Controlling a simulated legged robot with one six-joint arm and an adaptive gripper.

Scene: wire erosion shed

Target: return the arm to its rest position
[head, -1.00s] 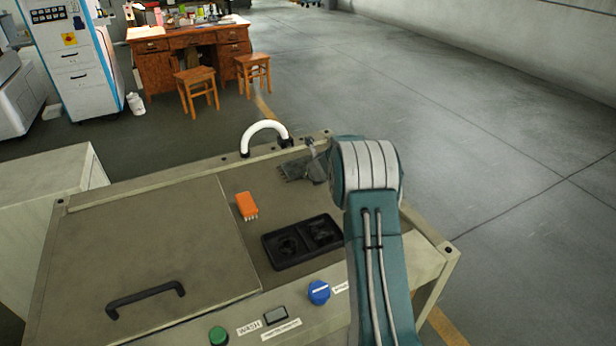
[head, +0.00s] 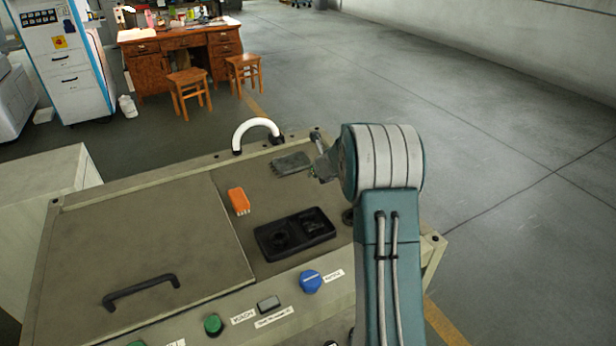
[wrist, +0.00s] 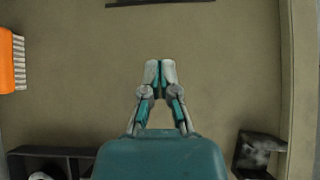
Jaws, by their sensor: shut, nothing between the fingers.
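My arm stretches over the right side of a beige machine top (head: 140,235) in the head view. My gripper shows only partly there, left of the big teal and grey joint (head: 382,160), next to a dark grey flat piece (head: 291,163). In the wrist view my gripper (wrist: 160,66) has its fingertips together, empty, above bare beige surface. The arm is bent and raised, clear of the surface. The joint hides part of the gripper in the head view.
An orange block with pale pins (head: 239,201) and a black two-pocket tray (head: 262,247) lie on the top. A white curved handle (head: 256,124) stands at the back edge. Blue (head: 310,281) and green (head: 213,324) knobs sit in front. Floor at right is clear.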

